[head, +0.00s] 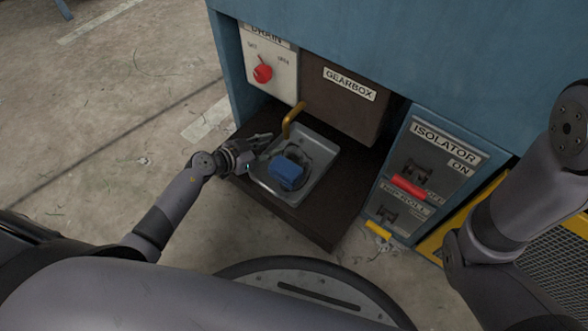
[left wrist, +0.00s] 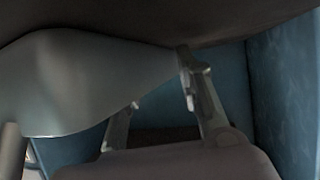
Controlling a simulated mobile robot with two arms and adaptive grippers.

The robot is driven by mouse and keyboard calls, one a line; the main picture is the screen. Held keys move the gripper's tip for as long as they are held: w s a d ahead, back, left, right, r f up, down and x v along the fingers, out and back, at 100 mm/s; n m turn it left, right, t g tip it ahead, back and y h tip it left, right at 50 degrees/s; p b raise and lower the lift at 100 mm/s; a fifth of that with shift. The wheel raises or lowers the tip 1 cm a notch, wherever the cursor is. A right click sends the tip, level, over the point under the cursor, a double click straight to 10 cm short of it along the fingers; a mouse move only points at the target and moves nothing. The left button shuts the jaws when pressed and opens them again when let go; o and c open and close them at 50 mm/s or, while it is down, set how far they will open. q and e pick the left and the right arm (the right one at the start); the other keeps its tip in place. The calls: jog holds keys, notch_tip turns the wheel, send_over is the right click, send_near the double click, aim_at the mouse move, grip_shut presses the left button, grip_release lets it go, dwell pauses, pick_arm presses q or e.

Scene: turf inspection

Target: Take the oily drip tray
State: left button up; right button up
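The drip tray (head: 264,178) is a grey metal pan on a dark shelf under the gearbox. Dark oil and a blue block (head: 287,171) are in it. My left gripper (head: 262,148) is at the tray's left side, close to its rim. In the left wrist view the fingers of the left gripper (left wrist: 163,88) stand apart, with a gap between them. A large grey shape, likely the tray (left wrist: 80,85), fills the left of that view and reaches the finger on the right. Whether they touch is unclear. My right arm shows at the right; its gripper is out of view.
A bent yellow pipe (head: 291,120) hangs over the tray's back left corner. The brown gearbox (head: 345,105) is behind the tray. The drain panel (head: 268,65) has a red knob. The isolator panel (head: 425,165) with a red handle stands to the right. Floor to the left is open.

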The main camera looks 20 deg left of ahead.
pick_arm(q)
jog(key=shift+w+d+f, duration=0.1)
jog(key=shift+w+d, duration=0.1)
jog(key=shift+w, duration=0.05)
grip_shut()
dwell(0.8)
